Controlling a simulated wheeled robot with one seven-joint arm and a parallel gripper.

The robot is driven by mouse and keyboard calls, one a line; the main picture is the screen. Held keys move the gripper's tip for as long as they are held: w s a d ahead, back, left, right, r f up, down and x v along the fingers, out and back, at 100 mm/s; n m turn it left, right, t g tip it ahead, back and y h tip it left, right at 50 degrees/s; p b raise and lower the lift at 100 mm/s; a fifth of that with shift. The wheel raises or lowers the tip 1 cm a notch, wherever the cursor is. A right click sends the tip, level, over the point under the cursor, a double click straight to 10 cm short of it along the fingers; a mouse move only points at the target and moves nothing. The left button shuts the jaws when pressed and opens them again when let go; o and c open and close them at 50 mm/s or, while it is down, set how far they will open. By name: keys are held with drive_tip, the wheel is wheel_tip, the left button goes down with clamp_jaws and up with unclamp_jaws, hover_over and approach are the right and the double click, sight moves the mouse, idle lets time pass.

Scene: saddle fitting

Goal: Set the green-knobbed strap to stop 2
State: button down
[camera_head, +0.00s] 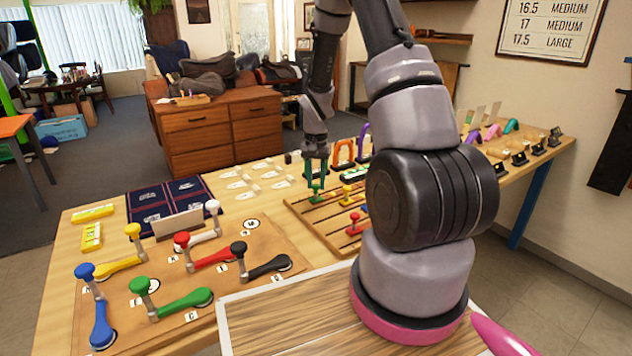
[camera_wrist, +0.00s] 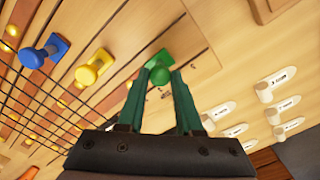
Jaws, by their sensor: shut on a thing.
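The strap board (camera_head: 300,210) lies on the table at centre, with dark slots and coloured knobs. My gripper (camera_head: 316,178) points down at its far side, its fingers shut on the green knob (camera_head: 316,190) of one strap. In the wrist view the green knob (camera_wrist: 159,60) sits between the fingertips of my gripper (camera_wrist: 161,76). Stop markings along the green strap are too small to read. My arm hides the board's right part in the head view.
A panel of coloured levers (camera_head: 190,290), one also green-knobbed, lies to the left of the strap board. White tags (camera_head: 240,184) lie behind the board, and coloured arches (camera_head: 343,152) stand beyond it. A wooden-topped tray (camera_head: 290,325) is in front.

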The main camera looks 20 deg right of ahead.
drive_tip(key=shift+d, duration=0.1)
idle(0.5)
drive_tip(key=d, duration=0.3)
drive_tip(key=w+d, duration=0.1)
drive_tip(key=d, duration=0.3)
drive_tip(key=shift+w, duration=0.2)
drive_tip(key=c, duration=0.6)
unclamp_jaws()
drive_tip(key=shift+r, duration=0.1)
wheel_tip(320, 180, up, 11)
drive_tip(key=shift+f, duration=0.15)
